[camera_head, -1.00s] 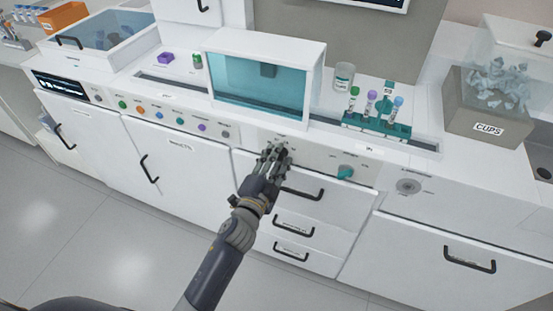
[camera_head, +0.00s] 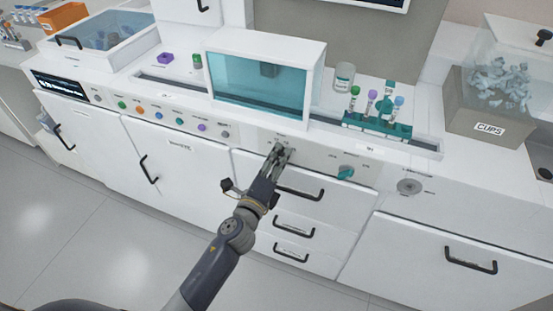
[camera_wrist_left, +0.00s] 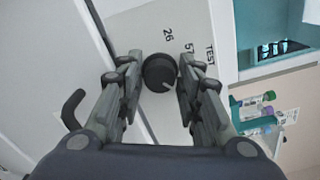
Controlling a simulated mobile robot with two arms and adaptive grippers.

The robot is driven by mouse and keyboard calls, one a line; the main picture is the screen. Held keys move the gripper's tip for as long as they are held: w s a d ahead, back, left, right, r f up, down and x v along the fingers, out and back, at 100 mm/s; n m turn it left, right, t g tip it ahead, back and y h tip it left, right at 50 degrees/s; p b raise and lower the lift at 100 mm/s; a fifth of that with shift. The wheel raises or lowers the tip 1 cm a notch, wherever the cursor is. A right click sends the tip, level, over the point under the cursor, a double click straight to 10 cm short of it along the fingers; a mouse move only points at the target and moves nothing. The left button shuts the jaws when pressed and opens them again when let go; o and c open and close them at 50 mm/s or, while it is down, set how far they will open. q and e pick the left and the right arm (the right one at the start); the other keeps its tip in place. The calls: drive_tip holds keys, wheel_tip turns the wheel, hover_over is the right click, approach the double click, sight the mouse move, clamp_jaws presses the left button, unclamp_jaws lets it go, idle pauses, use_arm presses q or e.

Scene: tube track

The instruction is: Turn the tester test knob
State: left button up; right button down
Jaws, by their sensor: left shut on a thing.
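The tester test knob (camera_wrist_left: 159,73) is a dark round knob with a pale pointer mark, on a white panel. The word TEST and small numbers are printed beside it in the left wrist view. My left gripper (camera_head: 279,149) reaches the panel below the teal-windowed box. In the left wrist view its fingers (camera_wrist_left: 160,66) stand on both sides of the knob and are shut on it. In the head view the fingers hide the knob. My right gripper is not in view.
A teal knob (camera_head: 346,172) sits on the panel to the right, and a grey round dial (camera_head: 408,187) farther right. A black drawer handle (camera_head: 300,193) is close below my gripper. A teal rack (camera_head: 376,127) with capped tubes stands on the counter above.

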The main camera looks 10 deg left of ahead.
use_arm(q)
drive_tip(key=shift+m, duration=1)
drive_tip(key=shift+c, duration=0.7)
drive_tip(key=o, duration=1.1)
drive_tip(key=shift+w, duration=0.1)
